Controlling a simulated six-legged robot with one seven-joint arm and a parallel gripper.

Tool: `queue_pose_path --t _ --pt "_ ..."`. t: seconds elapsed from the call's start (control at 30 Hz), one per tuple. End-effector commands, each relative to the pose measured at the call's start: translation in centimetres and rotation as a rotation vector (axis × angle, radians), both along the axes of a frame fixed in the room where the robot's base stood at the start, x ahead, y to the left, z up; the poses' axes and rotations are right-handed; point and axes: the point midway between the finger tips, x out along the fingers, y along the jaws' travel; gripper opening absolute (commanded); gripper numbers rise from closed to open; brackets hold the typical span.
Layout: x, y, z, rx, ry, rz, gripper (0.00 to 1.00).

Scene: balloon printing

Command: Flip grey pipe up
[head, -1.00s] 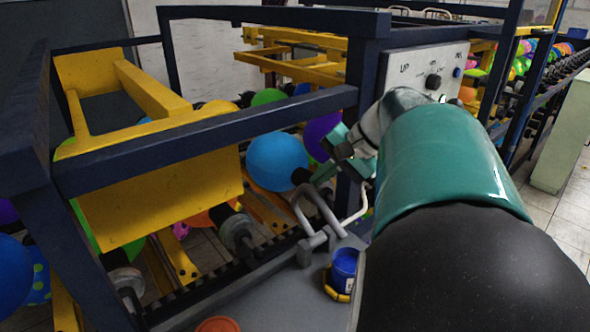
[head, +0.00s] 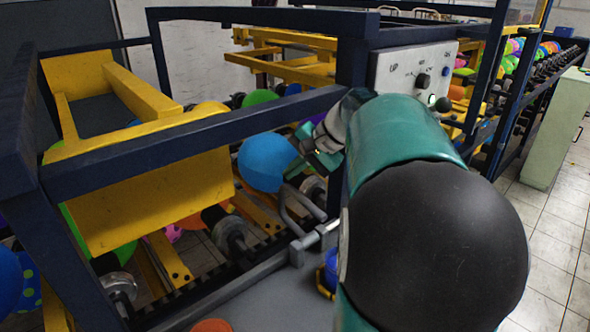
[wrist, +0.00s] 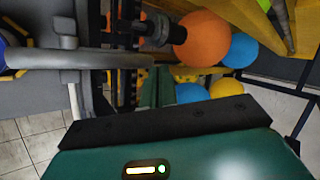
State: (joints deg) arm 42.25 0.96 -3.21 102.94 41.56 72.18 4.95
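My arm hides part of the pipe's surroundings.
A dark blue frame post (head: 352,100) and a control panel (head: 415,75) stand close behind my arm. A blue balloon (head: 266,162) is just left of my gripper. A yellow plate (head: 150,195) is at left.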

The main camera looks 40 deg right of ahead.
Motion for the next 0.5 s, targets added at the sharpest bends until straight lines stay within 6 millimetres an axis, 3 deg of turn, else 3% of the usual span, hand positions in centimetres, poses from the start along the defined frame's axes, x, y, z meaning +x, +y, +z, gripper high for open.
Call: queue_pose_path --t 0.33,0.5 --pt "-0.1 0.0 0.1 0.001 0.002 0.001 0.0" --pt "-1.6 -1.1 0.9 0.001 0.001 -0.004 0.0"
